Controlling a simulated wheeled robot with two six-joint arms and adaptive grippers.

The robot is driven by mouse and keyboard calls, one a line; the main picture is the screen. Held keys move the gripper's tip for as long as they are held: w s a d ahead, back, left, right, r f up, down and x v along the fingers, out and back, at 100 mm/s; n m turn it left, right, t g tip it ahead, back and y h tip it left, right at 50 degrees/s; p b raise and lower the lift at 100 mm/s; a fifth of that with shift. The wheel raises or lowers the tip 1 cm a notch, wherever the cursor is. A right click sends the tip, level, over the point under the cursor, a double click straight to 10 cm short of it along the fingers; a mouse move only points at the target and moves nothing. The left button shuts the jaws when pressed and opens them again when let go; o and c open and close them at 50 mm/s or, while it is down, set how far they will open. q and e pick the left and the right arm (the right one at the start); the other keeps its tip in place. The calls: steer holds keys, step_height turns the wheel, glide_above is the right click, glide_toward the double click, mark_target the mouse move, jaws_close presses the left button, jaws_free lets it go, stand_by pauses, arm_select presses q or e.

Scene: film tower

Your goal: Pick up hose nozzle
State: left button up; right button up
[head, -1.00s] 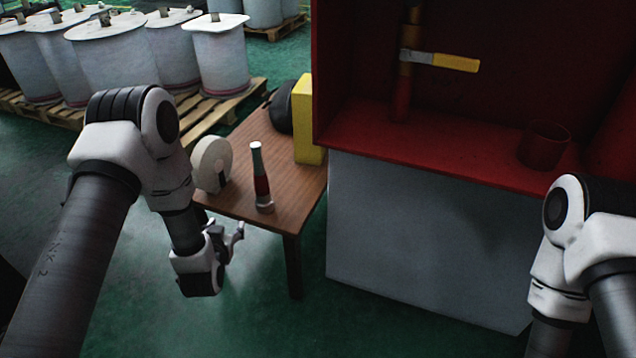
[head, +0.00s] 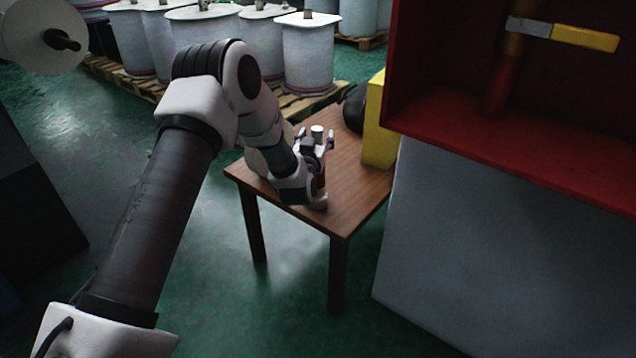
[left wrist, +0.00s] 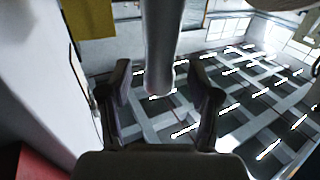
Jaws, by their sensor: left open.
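The hose nozzle (head: 317,131) stands upright on the wooden table (head: 352,205), near its front edge. Its pale tip and a bit of its red side show; my gripper hides much of the middle. My left gripper (head: 317,140) is open, with a finger on each side of the nozzle's upper part. In the left wrist view the nozzle (left wrist: 162,45) is a grey-white shaft that comes between the two spread fingers of the gripper (left wrist: 160,77). I cannot tell whether either finger touches it. My right gripper is not in view.
A yellow block (head: 378,135) and a dark round object (head: 355,107) stand at the table's back right. A pale roll (head: 256,162) is partly hidden behind my left arm. A red cabinet (head: 540,160) on a grey base (head: 480,250) stands to the right.

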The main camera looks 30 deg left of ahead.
arm_select(q)
steer(key=shift+x, duration=0.8)
steer(key=shift+s+d, duration=0.1)
jaws_close()
steer(key=shift+r, duration=0.1)
